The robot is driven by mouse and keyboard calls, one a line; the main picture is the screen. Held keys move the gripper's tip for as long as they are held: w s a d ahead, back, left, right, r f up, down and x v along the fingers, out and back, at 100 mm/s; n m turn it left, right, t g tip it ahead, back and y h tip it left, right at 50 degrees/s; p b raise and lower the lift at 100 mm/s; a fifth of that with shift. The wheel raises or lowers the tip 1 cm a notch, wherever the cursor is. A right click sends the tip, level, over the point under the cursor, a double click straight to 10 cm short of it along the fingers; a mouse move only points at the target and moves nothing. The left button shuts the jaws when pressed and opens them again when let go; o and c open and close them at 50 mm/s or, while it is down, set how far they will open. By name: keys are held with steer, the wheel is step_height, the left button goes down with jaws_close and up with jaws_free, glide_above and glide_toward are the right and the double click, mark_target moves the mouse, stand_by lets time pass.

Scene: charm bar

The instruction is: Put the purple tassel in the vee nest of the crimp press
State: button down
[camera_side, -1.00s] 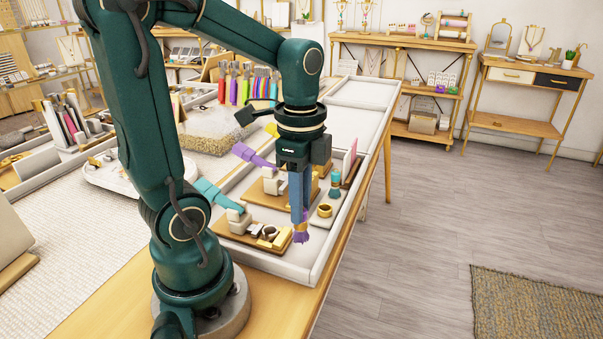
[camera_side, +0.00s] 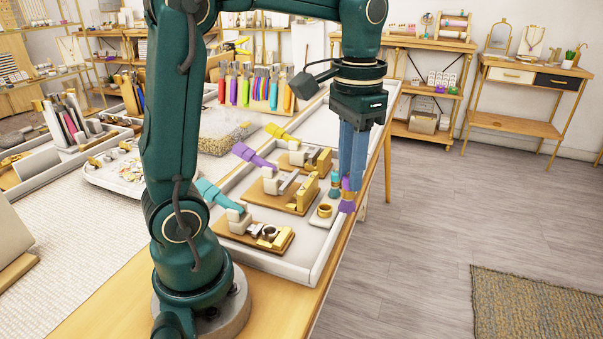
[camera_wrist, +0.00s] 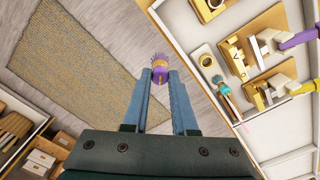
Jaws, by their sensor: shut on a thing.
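My gripper (camera_side: 350,190) is shut on the purple tassel (camera_side: 347,206), which hangs upright at the fingertips by the tray's right edge. In the wrist view the tassel (camera_wrist: 160,72), purple with a gold band, sits between the blue fingertips. Three crimp presses stand in the white tray, left of my gripper: one with a teal handle (camera_side: 218,195), one with a purple handle (camera_side: 252,156), one with a yellow handle (camera_side: 279,132). Each has a wooden base and metal parts.
A teal tassel (camera_side: 334,186) stands in the tray close to my gripper. A small white stand with a gold ring (camera_side: 324,211) is beside it. The tray's white rim (camera_side: 318,262) runs along the table edge. Several colourful pliers (camera_side: 250,88) stand behind.

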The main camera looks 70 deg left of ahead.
steer(key=shift+w+d+f, duration=0.1)
steer(key=shift+d+f, duration=0.05)
steer(key=shift+d, duration=0.05)
stand_by(0.4)
steer(key=shift+m, duration=0.6)
steer(key=m, duration=0.2)
steer(key=shift+w+a+r+m, duration=0.15)
steer(key=shift+r+m, duration=0.05)
steer(key=shift+m, duration=0.2)
steer(key=s+a+m, duration=0.2)
steer(key=a+m, duration=0.3)
steer(key=a, duration=1.3)
steer(key=shift+s+a+f, duration=0.15)
steer(key=shift+s+a, duration=0.05)
steer(key=shift+s, duration=0.05)
